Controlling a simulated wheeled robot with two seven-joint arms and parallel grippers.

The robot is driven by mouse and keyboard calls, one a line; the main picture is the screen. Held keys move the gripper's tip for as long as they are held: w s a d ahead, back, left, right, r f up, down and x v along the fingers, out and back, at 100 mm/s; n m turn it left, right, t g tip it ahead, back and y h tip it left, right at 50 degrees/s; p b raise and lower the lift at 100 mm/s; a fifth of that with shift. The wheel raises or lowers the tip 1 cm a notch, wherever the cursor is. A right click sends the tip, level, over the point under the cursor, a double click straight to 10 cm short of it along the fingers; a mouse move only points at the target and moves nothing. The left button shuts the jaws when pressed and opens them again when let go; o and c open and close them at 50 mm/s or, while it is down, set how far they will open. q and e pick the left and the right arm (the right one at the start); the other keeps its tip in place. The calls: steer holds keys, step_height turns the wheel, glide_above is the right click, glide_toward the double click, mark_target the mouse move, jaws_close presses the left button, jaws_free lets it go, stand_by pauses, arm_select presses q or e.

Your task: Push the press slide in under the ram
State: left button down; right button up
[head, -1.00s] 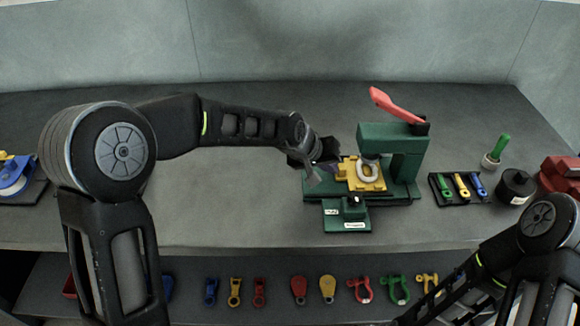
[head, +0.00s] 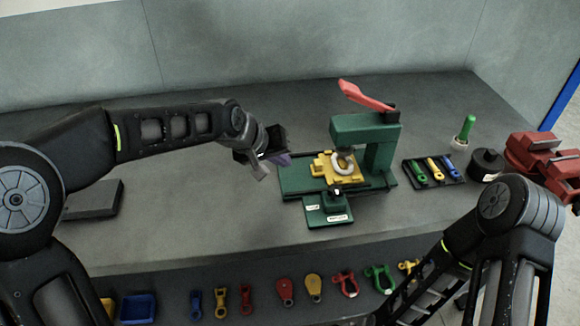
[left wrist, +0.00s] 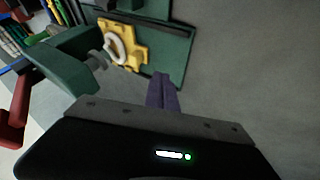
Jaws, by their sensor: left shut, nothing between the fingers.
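The green press (head: 362,135) stands on the bench with its red lever (head: 366,96) raised to the upper left. The yellow press slide (head: 324,167) sits on the green base, with a pale ring (head: 343,168) on it, at the ram (head: 343,151). In the left wrist view the yellow slide (left wrist: 130,55) and the pale ring (left wrist: 114,46) show beside the green press (left wrist: 66,62). My left gripper (head: 278,157) is shut and empty, just left of the slide and apart from it. In the wrist view its purple fingertips (left wrist: 162,92) are together. My right gripper is not in view.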

arm_select(q)
steer(key=v, duration=0.5)
stand_by(0.3)
